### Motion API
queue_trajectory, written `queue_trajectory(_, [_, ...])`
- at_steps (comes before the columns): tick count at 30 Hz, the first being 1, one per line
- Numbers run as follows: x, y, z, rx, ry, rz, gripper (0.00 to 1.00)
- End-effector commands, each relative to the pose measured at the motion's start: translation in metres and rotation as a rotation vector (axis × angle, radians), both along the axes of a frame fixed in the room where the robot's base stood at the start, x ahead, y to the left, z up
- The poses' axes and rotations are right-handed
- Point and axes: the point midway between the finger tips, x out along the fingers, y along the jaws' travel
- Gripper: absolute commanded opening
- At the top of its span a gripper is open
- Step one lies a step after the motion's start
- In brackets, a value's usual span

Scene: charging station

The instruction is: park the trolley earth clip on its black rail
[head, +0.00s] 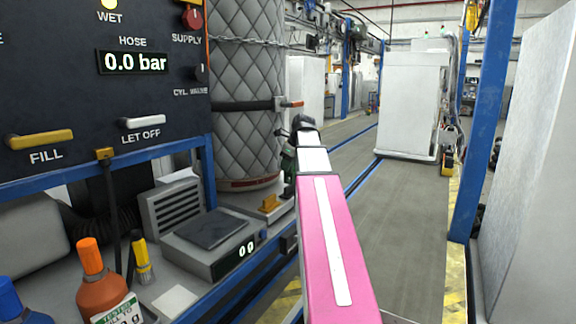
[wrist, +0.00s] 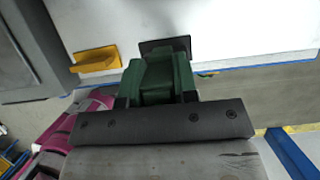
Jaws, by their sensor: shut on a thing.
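My gripper (wrist: 158,92) is shut on the green earth clip (wrist: 155,78), which sits between its two dark fingers in the wrist view. A small dark plate (wrist: 166,45) shows just beyond the clip, over the pale surface. It may be the black rail, and I cannot tell whether the clip touches it. In the head view the clip (head: 289,162) is a small green shape beside the end of my pink arm, in front of the quilted cylinder. My gripper's fingers are mostly hidden there.
The floor (head: 400,220) to the right is clear.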

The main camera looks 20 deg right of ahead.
Motion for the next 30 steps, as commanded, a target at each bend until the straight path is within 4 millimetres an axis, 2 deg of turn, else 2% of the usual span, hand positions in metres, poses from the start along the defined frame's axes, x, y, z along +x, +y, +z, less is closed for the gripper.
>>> queue_trajectory(30, [0.000,0.000,-0.022,0.000,0.000,0.000,0.03])
